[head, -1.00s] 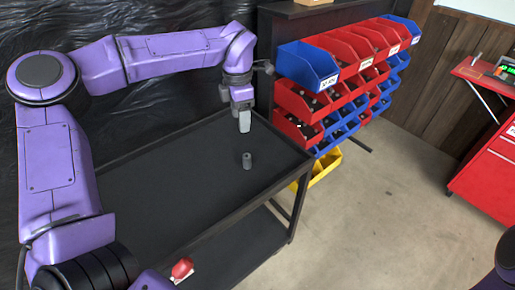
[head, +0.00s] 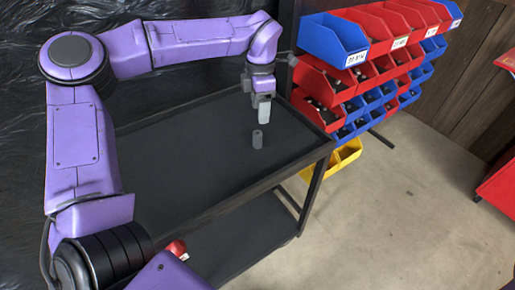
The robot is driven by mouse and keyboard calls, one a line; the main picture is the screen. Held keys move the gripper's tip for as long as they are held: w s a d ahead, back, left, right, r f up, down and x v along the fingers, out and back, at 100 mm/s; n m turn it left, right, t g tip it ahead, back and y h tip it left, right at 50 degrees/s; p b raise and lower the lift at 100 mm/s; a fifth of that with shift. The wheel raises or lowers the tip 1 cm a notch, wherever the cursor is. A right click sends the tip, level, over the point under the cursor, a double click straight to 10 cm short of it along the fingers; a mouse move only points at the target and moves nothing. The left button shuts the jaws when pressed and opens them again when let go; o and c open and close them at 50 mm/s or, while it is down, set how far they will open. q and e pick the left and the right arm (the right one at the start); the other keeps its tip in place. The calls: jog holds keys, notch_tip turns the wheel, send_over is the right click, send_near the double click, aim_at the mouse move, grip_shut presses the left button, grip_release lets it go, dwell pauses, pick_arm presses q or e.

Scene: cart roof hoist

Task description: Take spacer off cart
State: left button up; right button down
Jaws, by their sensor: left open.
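The spacer (head: 257,139) is a small dark grey cylinder standing upright on the black top shelf of the cart (head: 180,185), near its right end. My left gripper (head: 264,116) points down just above the spacer and slightly behind it in the picture. Its light grey fingers are open and hold nothing. The fingertips look close to the spacer's top, but I cannot tell the exact gap. My right gripper is out of the picture.
Red and blue parts bins (head: 365,50) stand in tiers right of the cart, with yellow bins (head: 345,155) below. A small red object (head: 177,247) is at the cart's front edge. Black sheeting hangs behind. Open concrete floor (head: 390,220) lies right.

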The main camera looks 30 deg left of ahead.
aim_at(257, 133)
pick_arm(q)
jog(key=shift+s+f, duration=0.1)
jog(key=shift+f, duration=0.65)
jog(key=f, duration=0.3)
jog(key=f+p, duration=0.1)
jog(key=f, duration=0.2)
jog(key=s+f, duration=0.1)
jog(key=f, duration=0.1)
jog(key=shift+s+a+f, duration=0.1)
jog(key=shift+f, duration=0.65)
grip_shut()
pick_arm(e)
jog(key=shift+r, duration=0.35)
